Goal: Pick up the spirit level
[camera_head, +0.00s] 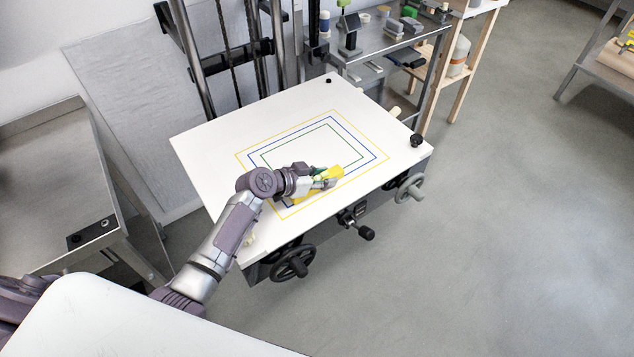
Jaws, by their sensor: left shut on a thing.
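The spirit level (334,172) is a small yellow bar over the front part of the white board (215,147), inside the printed frames. My left gripper (325,180) reaches in from the left and is shut on the spirit level, hiding part of it. A bit of green shows beside the fingers. I cannot tell whether the level touches the board or is just above it. My right gripper is not in view.
The board carries nested yellow, blue and green outlines. A cluttered grey bench (385,45) stands behind right, and a metal table (50,170) at left. The right floor is clear.

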